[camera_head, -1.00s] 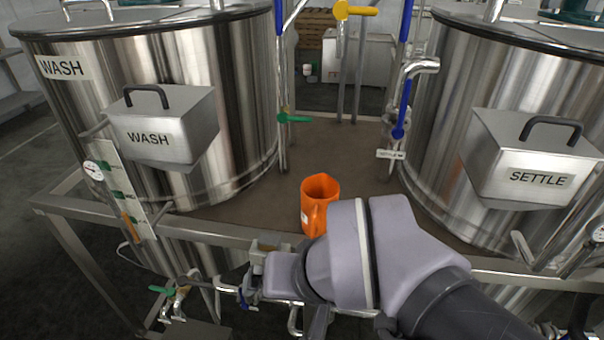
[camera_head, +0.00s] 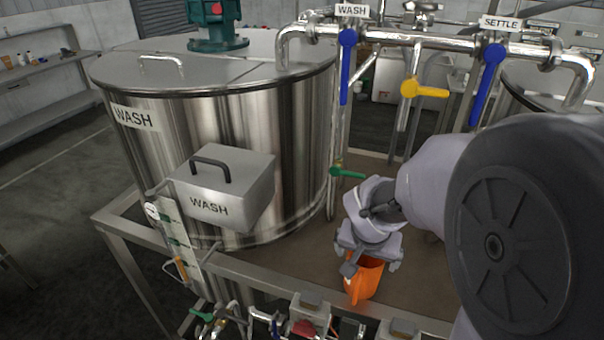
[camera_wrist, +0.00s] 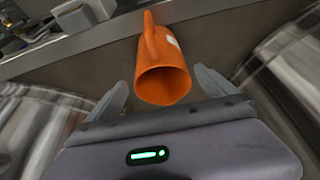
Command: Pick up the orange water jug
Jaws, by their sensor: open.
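The orange water jug (camera_head: 366,279) stands on the brown deck between the two tanks, near its front rail. In the wrist view the jug (camera_wrist: 163,78) shows its open mouth towards me, its handle on the far side and a white label on its side. My gripper (camera_head: 366,262) is just above and behind the jug in the head view and hides part of its top. In the wrist view the fingers of my gripper (camera_wrist: 165,80) are spread, one to each side of the jug's mouth, with gaps between them and the jug. Nothing is held.
The steel WASH tank (camera_head: 215,130) stands left of the jug, with a WASH box (camera_head: 225,190) on its front. Pipes with blue valve handles (camera_head: 347,65) and a yellow handle (camera_head: 424,90) run above and behind. A metal rail (camera_head: 270,285) edges the deck in front.

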